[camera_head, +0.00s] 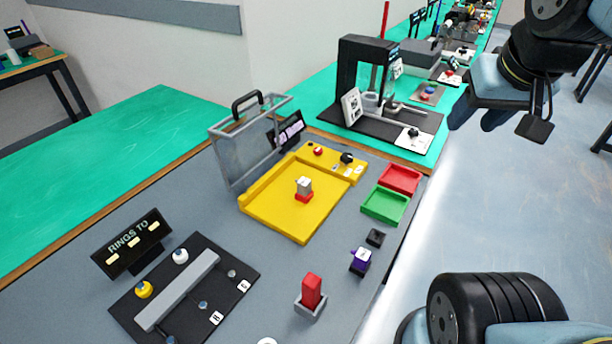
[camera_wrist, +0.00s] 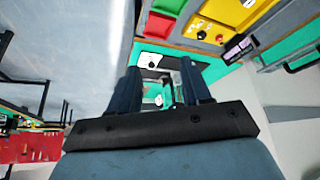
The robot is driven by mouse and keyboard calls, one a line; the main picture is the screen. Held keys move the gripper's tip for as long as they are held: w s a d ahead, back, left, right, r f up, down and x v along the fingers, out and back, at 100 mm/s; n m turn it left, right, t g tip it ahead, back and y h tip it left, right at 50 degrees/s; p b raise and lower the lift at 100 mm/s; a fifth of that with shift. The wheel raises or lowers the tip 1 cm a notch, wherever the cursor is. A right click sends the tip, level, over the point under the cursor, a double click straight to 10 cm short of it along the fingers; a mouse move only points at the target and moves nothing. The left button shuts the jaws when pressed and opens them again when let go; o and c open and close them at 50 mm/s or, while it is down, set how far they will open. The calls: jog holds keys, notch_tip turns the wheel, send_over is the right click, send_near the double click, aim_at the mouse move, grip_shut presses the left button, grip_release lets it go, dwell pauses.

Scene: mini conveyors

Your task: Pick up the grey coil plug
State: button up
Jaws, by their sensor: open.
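A small grey block with a pale top (camera_head: 304,184) stands on a red base on the yellow tray (camera_head: 270,219); it looks like the grey coil plug, though its details are too small to be sure. My gripper (camera_head: 478,118) is at the upper right, raised over the floor beyond the table's right edge, well away from the block. In the wrist view my gripper (camera_wrist: 161,84) has its two dark fingers apart with nothing held between them. The grey block does not show clearly in the wrist view.
A clear case with a black handle (camera_head: 247,150) stands behind the yellow tray. Red (camera_head: 401,179) and green (camera_head: 384,206) bins lie to its right. A purple piece (camera_head: 360,261) and a red block in a grey holder (camera_head: 311,291) stand nearer. A black machine (camera_head: 365,75) stands behind.

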jog(key=shift+o, duration=0.8)
jog(key=shift+w+a, duration=0.15)
jog(key=shift+w, duration=0.05)
jog(key=shift+o, duration=0.3)
jog(key=w+a+f+n+g, duration=0.1)
jog(key=w+a+f+n, duration=0.1)
jog(key=w+a, duration=0.4)
jog(key=shift+w+n+g+y, duration=0.3)
jog(key=shift+w+n+g, duration=0.1)
jog(key=shift+w+n, duration=0.45)
jog(key=n+g, duration=0.4)
jog(key=n, duration=0.4)
send_over(304, 181)
notch_tip(304, 181, down, 15)
jog(key=f, duration=0.8)
jog(key=shift+w+d, duration=0.1)
jog(key=shift+w, duration=0.1)
jog(key=f, duration=0.3)
jog(key=shift+s+f, duration=0.3)
jog(key=shift+f, duration=0.7)
